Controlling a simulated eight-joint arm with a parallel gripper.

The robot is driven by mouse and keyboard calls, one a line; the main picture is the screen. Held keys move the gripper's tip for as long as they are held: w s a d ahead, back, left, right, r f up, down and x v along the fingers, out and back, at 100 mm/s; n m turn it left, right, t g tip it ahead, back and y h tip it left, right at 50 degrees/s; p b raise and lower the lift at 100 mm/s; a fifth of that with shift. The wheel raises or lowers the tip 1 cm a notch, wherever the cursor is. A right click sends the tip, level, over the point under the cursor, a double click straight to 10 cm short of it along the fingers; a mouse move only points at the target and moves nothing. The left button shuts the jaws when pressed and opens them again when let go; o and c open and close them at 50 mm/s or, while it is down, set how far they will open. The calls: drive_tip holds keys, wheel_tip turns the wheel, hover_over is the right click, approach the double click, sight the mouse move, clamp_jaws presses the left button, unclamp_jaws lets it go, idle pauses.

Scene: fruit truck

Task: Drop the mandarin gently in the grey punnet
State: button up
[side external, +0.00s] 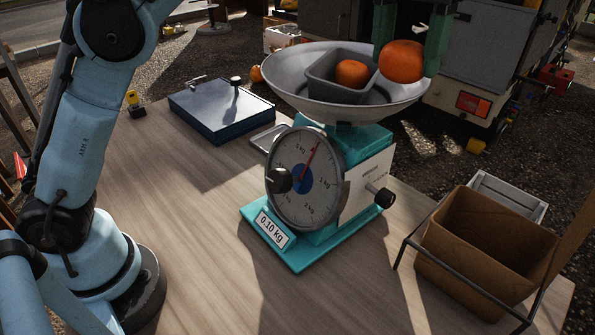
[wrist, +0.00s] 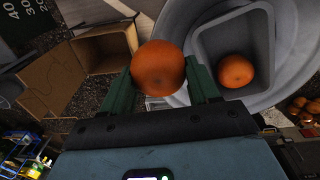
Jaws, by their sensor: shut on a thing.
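My gripper (side external: 412,50) has green fingers and is shut on an orange mandarin (side external: 402,62). In the wrist view the held mandarin (wrist: 158,68) sits between the two fingertips. The grey punnet (side external: 322,88) stands in the round metal pan (side external: 283,93) of a teal scale. A second mandarin (side external: 352,74) lies inside the punnet. In the side view the held mandarin is above the right part of the pan, to the right of the punnet. In the wrist view the punnet (wrist: 205,50) is right of my gripper.
The teal dial scale (side external: 305,180) stands on the wooden table, with a label reading 0.10 kg. A brown cardboard container (side external: 470,245) in a wire stand is at the right. A dark blue box (side external: 220,110) lies at the back left. The table's front middle is clear.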

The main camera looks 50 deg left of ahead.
drive_tip(key=a+r+m, duration=0.3)
drive_tip(key=a+m, duration=0.4)
drive_tip(key=a, duration=0.3)
drive_tip(key=shift+m, duration=0.3)
drive_tip(key=shift+w+f, duration=0.1)
drive_tip(key=shift+f, duration=2.95)
drive_tip(key=o, duration=1.2)
drive_tip(key=shift+o, duration=0.2)
drive_tip(key=shift+r, duration=0.1)
